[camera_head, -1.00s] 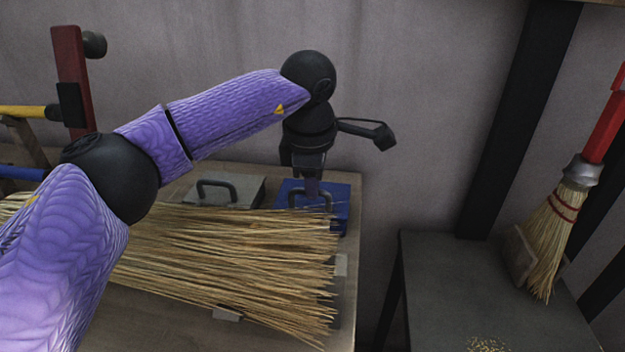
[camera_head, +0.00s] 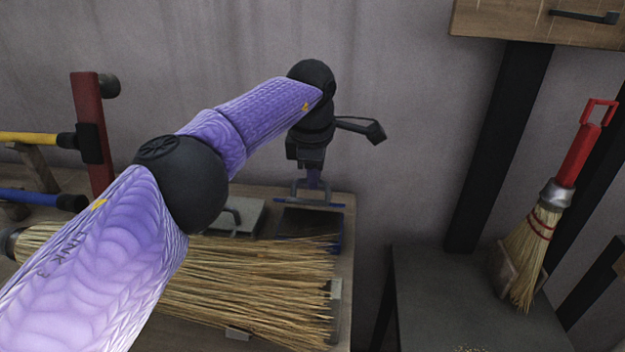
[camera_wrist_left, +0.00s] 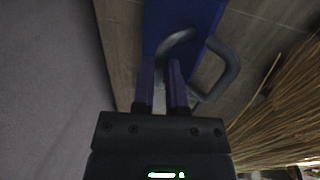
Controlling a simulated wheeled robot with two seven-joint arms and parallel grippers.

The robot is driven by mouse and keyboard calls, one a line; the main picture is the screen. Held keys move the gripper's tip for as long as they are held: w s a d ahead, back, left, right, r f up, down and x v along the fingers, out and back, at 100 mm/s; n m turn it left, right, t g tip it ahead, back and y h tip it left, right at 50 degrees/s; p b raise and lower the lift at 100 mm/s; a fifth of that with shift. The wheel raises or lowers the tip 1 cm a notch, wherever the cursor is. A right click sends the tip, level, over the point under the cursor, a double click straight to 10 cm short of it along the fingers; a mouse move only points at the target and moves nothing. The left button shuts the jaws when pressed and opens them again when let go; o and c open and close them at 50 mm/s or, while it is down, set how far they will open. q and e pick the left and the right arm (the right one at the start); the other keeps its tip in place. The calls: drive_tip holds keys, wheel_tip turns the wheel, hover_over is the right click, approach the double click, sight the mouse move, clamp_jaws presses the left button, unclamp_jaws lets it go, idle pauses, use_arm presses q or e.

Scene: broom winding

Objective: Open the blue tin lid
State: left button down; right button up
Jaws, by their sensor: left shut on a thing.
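My left gripper (camera_head: 313,178) is shut on the dark looped handle (camera_head: 329,191) of the blue tin lid (camera_head: 325,206). The lid shows nearly edge-on as a thin blue strip at the back of the blue tin (camera_head: 336,243). The tin's dark inside is visible below and in front of the lid. Whether the lid still touches the tin's back rim cannot be told. In the left wrist view, the gripper's fingers (camera_wrist_left: 163,82) are at the handle (camera_wrist_left: 229,70), with the blue lid (camera_wrist_left: 190,16) beyond. My right gripper is out of view.
A grey lidded tin (camera_head: 237,216) stands just left of the blue tin. Broom straw (camera_head: 265,285) lies across the bench in front of both. A finished broom (camera_head: 541,235) with a red handle stands at the right on a dark table (camera_head: 440,300). The wall is close behind.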

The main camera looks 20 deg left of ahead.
use_arm(q)
drive_tip(key=shift+w+f, duration=0.15)
drive_tip(key=shift+w, duration=0.05)
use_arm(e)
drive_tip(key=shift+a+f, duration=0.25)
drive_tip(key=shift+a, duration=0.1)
use_arm(q)
drive_tip(key=c, duration=0.7)
unclamp_jaws()
drive_tip(key=shift+w+a+f, duration=0.1)
drive_tip(key=shift+w, duration=0.1)
drive_tip(key=shift+o, duration=0.2)
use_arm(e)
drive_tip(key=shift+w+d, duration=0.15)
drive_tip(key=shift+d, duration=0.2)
use_arm(q)
drive_tip(key=shift+r, duration=0.2)
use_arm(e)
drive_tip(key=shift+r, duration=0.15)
use_arm(q)
drive_tip(key=p+v, duration=0.4)
drive_tip(key=v, duration=0.5)
drive_tip(key=shift+r, duration=0.35)
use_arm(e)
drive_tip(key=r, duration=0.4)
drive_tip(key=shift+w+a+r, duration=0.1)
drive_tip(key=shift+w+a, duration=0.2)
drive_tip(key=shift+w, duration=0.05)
